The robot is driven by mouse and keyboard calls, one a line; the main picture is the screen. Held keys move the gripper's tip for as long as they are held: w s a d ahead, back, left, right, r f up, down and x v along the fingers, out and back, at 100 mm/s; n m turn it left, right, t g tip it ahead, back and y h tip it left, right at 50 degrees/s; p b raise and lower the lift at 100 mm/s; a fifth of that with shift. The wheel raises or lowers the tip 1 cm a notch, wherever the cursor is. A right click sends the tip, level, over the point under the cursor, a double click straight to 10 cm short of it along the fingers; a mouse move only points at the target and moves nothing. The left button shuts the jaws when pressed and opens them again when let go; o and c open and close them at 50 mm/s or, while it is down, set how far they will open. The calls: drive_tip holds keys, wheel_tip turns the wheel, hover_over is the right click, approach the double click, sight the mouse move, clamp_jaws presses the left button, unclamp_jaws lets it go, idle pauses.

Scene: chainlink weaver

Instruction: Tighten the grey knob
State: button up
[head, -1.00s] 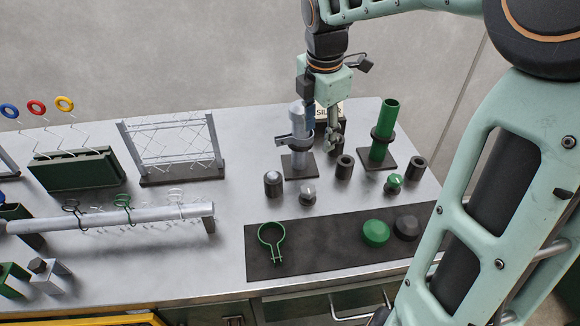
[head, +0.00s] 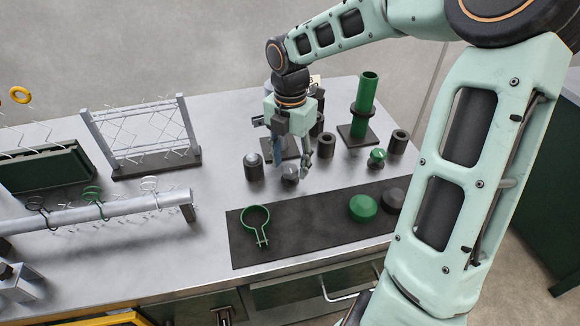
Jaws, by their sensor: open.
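The grey knob (head: 289,173) is a small rounded piece on the steel table, in front of the grey post. My gripper (head: 291,164) points down over it with its fingers spread. One fingertip shows to the knob's left and one to its right. I cannot tell whether either touches it. The grey post's dark base (head: 282,150) shows behind, and most of the post is hidden by my gripper. A similar green knob (head: 377,157) stands to the right, near the green post (head: 366,94).
Dark cylinders stand close by, one with a grey top (head: 253,166) at left and others at right (head: 326,146) (head: 398,141). A dark mat (head: 310,222) in front holds a green clamp ring (head: 256,222) and a green cap (head: 362,208). A wire-mesh frame (head: 142,132) stands left.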

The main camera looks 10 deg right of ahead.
drive_tip(key=shift+f, duration=0.45)
drive_tip(key=c, duration=1.1)
drive_tip(key=shift+c, duration=0.2)
drive_tip(key=shift+r+m+p, duration=0.1)
drive_tip(key=shift+m+p, duration=0.2)
drive_tip(key=shift+m, duration=0.1)
